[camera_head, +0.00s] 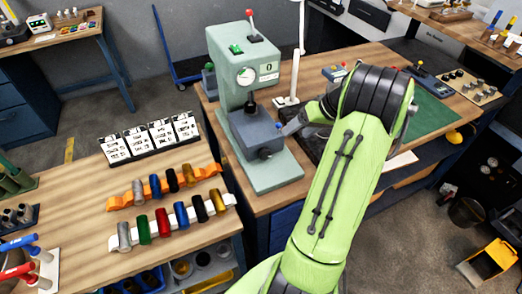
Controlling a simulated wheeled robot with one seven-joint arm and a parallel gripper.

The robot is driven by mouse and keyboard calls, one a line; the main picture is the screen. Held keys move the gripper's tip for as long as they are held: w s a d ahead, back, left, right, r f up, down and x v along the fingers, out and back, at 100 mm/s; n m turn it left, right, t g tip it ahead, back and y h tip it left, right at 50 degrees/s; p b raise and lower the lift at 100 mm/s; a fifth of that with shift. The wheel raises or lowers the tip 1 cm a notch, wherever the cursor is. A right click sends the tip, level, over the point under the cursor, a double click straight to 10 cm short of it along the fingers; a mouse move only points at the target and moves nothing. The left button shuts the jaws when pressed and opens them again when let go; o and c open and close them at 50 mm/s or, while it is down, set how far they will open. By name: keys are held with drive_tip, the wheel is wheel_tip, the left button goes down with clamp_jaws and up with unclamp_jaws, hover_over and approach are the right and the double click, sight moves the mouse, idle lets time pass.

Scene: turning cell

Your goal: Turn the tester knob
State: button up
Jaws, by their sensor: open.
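The tester (228,77) is a pale green machine on the wooden workbench, with a round gauge, a display reading 0 and a base plate. A dark round knob (265,153) sits on the front of its grey block (252,132). A lever with a red ball (250,13) stands on top, near a green switch (236,49). My gripper (289,127) is just right of the grey block, reaching in from the right. It looks small and partly covered by my arm; its fingers are open. I cannot tell whether it touches the block. It appears slightly above and right of the knob.
A wooden table (75,193) at left holds an orange rack (150,201), a white rack (135,238) with coloured cylinders, and several white cards (150,138). A white lamp post (296,60) stands behind the gripper. A green mat (432,110) lies at right. A yellow bin (490,262) stands on the floor.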

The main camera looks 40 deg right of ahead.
sight(270, 152)
drive_tip(key=b+x, duration=0.1)
drive_tip(key=x, duration=1.4)
drive_tip(key=shift+w+a+f, duration=0.15)
drive_tip(key=shift+a+f, duration=0.05)
drive_tip(key=shift+f, duration=0.1)
drive_tip(key=c, duration=1)
drive_tip(key=shift+d+f+m+t+y, duration=0.1)
drive_tip(key=shift+d+m+t+y, duration=0.1)
drive_tip(key=shift+y, duration=0.4)
drive_tip(key=shift+d+f+m+t+y, duration=0.1)
drive_tip(key=shift+t+y, duration=0.1)
drive_tip(key=shift+y, duration=0.4)
drive_tip(key=shift+a+y, duration=0.1)
drive_tip(key=shift+y, duration=0.2)
drive_tip(key=o, duration=1)
drive_tip(key=shift+r, duration=0.1)
drive_tip(key=p+v, duration=0.2)
drive_tip(key=v, duration=1.4)
drive_tip(key=shift+s, duration=0.2)
